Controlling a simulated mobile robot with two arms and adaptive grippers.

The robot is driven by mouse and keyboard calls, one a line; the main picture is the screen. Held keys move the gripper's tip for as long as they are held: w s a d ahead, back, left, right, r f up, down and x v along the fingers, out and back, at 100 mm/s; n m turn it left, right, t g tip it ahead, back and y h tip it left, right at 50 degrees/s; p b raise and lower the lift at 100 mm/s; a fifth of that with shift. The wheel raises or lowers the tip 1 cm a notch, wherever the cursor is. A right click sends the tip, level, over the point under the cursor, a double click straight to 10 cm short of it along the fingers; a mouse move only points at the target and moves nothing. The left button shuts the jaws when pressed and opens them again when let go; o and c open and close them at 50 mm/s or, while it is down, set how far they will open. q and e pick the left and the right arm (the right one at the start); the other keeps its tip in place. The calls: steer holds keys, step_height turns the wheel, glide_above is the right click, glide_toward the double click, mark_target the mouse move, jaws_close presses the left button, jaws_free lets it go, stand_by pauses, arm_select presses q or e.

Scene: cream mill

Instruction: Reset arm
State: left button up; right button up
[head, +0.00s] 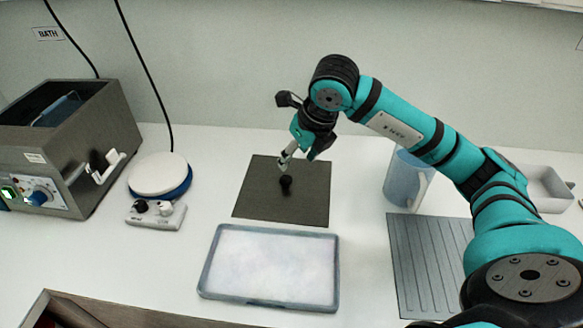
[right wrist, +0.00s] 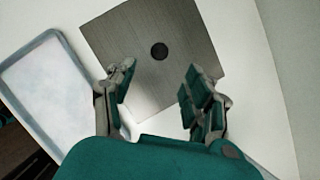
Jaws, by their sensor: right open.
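My right arm reaches in from the right in the head view, and its gripper (head: 297,160) points down above a dark square mat (head: 255,200). In the right wrist view the two fingers of the gripper (right wrist: 155,95) stand wide apart with nothing between them. A small dark round object (head: 285,182) is on the mat below the fingertips. It shows as a dark disc (right wrist: 159,51) on the mat (right wrist: 120,40) in the right wrist view, beyond the fingers. My left gripper is not in view.
A pale tray (head: 204,280) lies in front of the mat. A hotplate stirrer (head: 157,213) and a grey bath (head: 80,150) stand at left. A pale blue jug (head: 405,180), ribbed grey mat (head: 420,262) and white tray (head: 545,185) are at right, close to my arm.

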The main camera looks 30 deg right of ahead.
steer(key=shift+v, duration=1)
